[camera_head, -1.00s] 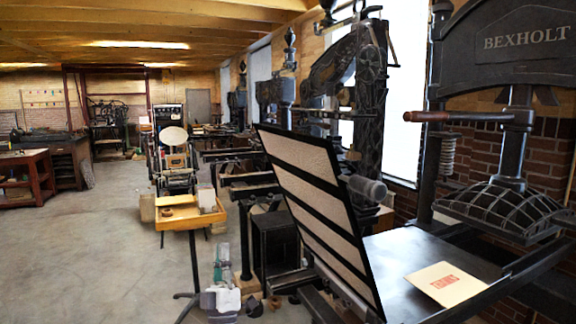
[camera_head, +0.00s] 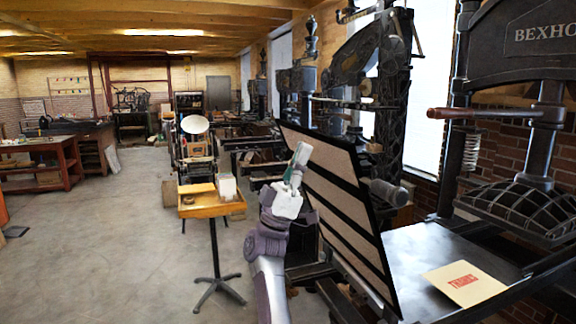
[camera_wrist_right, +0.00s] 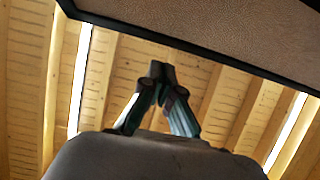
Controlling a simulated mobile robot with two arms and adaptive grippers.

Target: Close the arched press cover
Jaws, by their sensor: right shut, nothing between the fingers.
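The press cover (camera_head: 338,197) is a tan panel with dark bars and a black frame. It stands raised and tilted on the left side of the black press bed (camera_head: 425,262). My right gripper (camera_head: 301,153) is shut and empty, pointing up beside the cover's left face near its upper left part. In the right wrist view the shut fingertips (camera_wrist_right: 158,70) point toward the ceiling, and the cover's dark edge (camera_wrist_right: 200,47) crosses above them. Whether the gripper touches the cover cannot be told. My left gripper is not in view.
A card with red print (camera_head: 466,283) lies on the press bed. The BEXHOLT press (camera_head: 530,40) with its wooden-handled lever (camera_head: 468,113) stands at right. A small wooden stand (camera_head: 208,206) is left of my arm.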

